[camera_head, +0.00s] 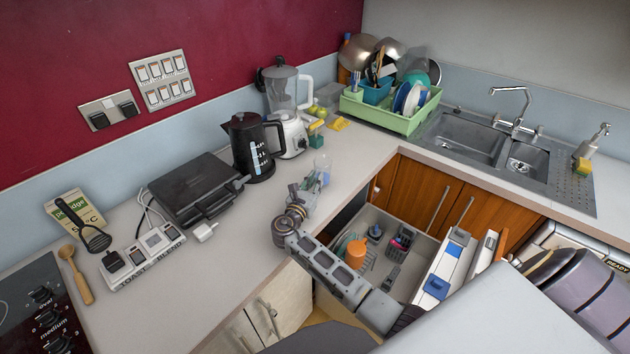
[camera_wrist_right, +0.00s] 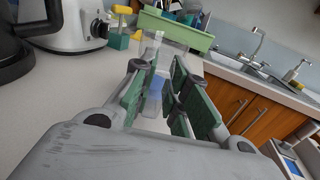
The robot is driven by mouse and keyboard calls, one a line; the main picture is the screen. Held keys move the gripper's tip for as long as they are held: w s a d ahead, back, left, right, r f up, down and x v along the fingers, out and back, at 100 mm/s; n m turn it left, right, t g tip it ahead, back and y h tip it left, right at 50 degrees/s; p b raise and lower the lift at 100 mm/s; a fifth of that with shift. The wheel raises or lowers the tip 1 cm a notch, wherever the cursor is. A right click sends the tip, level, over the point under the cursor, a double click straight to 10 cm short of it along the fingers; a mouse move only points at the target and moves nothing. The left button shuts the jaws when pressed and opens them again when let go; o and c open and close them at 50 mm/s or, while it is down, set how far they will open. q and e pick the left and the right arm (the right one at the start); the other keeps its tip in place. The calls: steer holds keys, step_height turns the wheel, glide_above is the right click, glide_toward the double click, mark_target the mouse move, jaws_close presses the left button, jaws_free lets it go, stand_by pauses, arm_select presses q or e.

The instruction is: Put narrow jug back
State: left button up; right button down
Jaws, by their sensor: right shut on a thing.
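The narrow jug (camera_head: 321,163) looks clear and see-through. In the head view it is at the counter's front edge, left of the corner. My right gripper (camera_head: 313,185) reaches up to it from below and is shut on it. In the right wrist view the jug (camera_wrist_right: 156,84) shows between the two green-padded fingers of my right gripper (camera_wrist_right: 160,85), roughly upright. Its lower part is partly hidden by the fingers, and I cannot tell whether its base touches the counter. My left gripper is not in view.
A black kettle (camera_head: 250,146) and a blender (camera_head: 287,118) stand behind the jug. A green dish rack (camera_head: 408,124) with dishes is in the corner, left of the sink (camera_head: 462,137). An open pull-out below holds an orange cup (camera_head: 356,251).

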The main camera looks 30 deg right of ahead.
steer(key=shift+f, duration=0.5)
stand_by(0.8)
steer(key=c, duration=1.3)
jaws_free()
steer(key=shift+c, duration=0.6)
steer(key=c, duration=0.3)
steer(key=shift+s+a, duration=0.15)
steer(key=shift+a, duration=0.05)
steer(key=shift+s+a, duration=0.4)
steer(key=shift+s+a+p, duration=0.15)
steer(key=shift+a+p, duration=0.1)
steer(key=shift+p, duration=0.05)
